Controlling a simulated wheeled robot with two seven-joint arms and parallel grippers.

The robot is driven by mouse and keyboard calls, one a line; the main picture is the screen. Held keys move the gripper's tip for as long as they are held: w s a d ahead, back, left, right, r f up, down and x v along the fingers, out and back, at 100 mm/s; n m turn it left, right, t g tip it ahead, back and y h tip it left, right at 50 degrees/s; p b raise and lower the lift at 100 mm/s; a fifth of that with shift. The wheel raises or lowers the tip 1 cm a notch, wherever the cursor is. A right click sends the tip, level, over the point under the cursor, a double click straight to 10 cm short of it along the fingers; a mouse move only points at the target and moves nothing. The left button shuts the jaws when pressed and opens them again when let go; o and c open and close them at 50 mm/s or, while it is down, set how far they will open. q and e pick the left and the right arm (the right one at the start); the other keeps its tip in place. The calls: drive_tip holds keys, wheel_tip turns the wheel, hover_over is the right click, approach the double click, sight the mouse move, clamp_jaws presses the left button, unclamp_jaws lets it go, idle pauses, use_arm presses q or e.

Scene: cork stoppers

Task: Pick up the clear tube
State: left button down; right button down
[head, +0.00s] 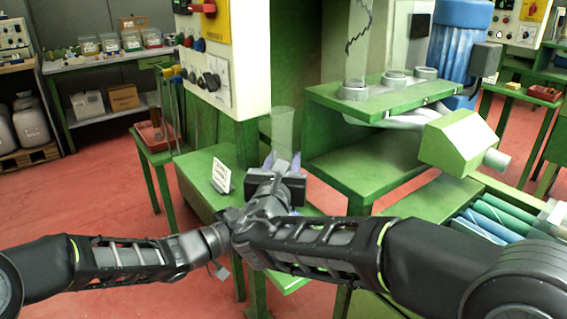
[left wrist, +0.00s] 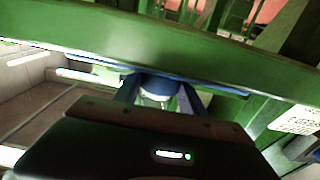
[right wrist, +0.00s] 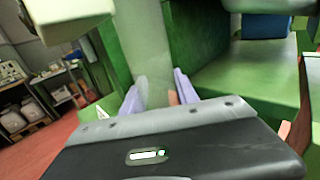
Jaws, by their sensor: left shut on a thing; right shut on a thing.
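The clear tube (head: 283,128) stands roughly upright in the head view, above a green table. My right gripper (head: 282,163) is shut on its lower part. The right wrist view shows the tube (right wrist: 152,92) between the two pale violet fingers (right wrist: 156,94). In the left wrist view my left gripper (left wrist: 160,88) is shut on a small rounded, pale thing (left wrist: 156,99), close to a green edge. I cannot tell what this thing is. In the head view my left fingertips are hidden behind my right arm.
A small white sign (head: 221,176) stands on the green table (head: 196,171), left of my right gripper. A green machine shelf (head: 385,100) with round fittings stands to the right. A green block-shaped part (head: 458,140) juts out further right. Red floor shows on the left.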

sight(284, 145)
wheel_tip(284, 145, up, 4)
drive_tip(key=shift+f, duration=0.15)
drive_tip(key=s+a, duration=0.3)
drive_tip(key=s, duration=1.5)
drive_tip(key=shift+f, duration=0.2)
drive_tip(key=shift+w, duration=0.1)
use_arm(q)
drive_tip(key=c, duration=0.6)
unclamp_jaws()
drive_tip(key=v, duration=1.2)
